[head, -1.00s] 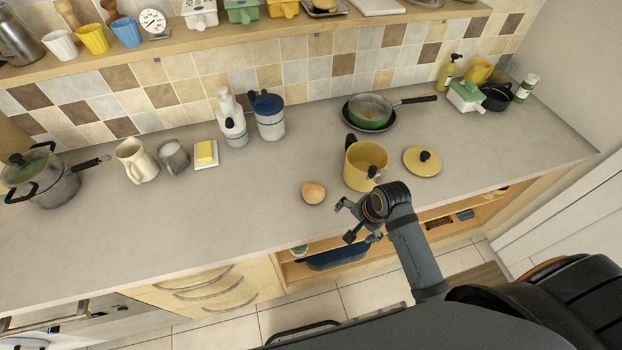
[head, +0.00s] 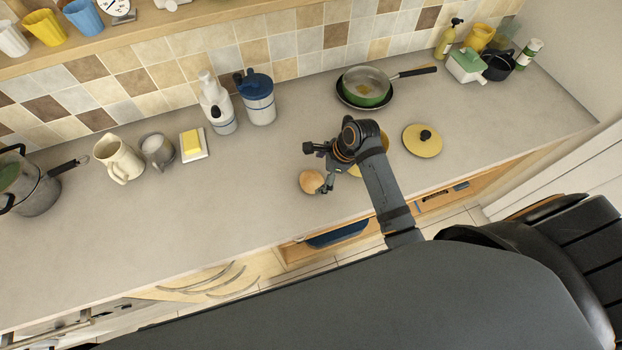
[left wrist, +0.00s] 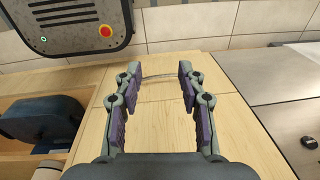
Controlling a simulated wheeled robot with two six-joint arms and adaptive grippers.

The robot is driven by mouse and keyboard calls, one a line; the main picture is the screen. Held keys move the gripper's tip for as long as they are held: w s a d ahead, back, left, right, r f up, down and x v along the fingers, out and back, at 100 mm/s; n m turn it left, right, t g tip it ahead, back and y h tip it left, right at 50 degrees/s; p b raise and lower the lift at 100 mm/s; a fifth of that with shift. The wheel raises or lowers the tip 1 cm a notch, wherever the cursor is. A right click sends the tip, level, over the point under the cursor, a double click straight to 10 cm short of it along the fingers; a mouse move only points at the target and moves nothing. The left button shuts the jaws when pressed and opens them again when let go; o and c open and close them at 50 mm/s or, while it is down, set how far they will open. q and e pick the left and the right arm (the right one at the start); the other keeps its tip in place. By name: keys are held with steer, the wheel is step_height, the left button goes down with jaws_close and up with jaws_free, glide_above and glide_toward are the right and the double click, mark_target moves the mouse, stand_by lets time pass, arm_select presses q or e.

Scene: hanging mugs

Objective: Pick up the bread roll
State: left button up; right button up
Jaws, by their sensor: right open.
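The round tan bread roll (head: 311,181) lies on the grey counter in the head view, near the counter's front edge. My right gripper (head: 318,165) is open just above and to the right of it, with its fingers around the roll's right and far sides. I cannot tell whether they touch it. My left gripper (left wrist: 160,85) is open and empty in the left wrist view, in front of a light wooden drawer front. The left gripper does not show in the head view.
A yellow pot (head: 355,171) is mostly hidden behind my right gripper. Its yellow lid (head: 422,141) lies to the right. A pan (head: 366,87), butter dish (head: 193,145), blue-lidded canister (head: 258,98) and cream jug (head: 118,159) stand farther back. The counter's left front is clear.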

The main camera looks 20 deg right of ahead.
mark_target(315, 178)
steer(key=shift+w+a+f+p, duration=0.1)
steer(key=shift+f+p, duration=0.2)
steer(key=shift+f, duration=0.05)
steer(key=p+x, duration=0.1)
steer(key=x, duration=0.2)
steer(key=shift+a+f, duration=0.15)
steer(key=shift+f, duration=0.25)
steer(key=shift+a+f, duration=0.1)
steer(key=shift+f, duration=0.2)
arm_select(q)
steer(key=shift+w+r, duration=0.85)
steer(key=shift+r, duration=0.15)
arm_select(e)
steer(key=c, duration=1.2)
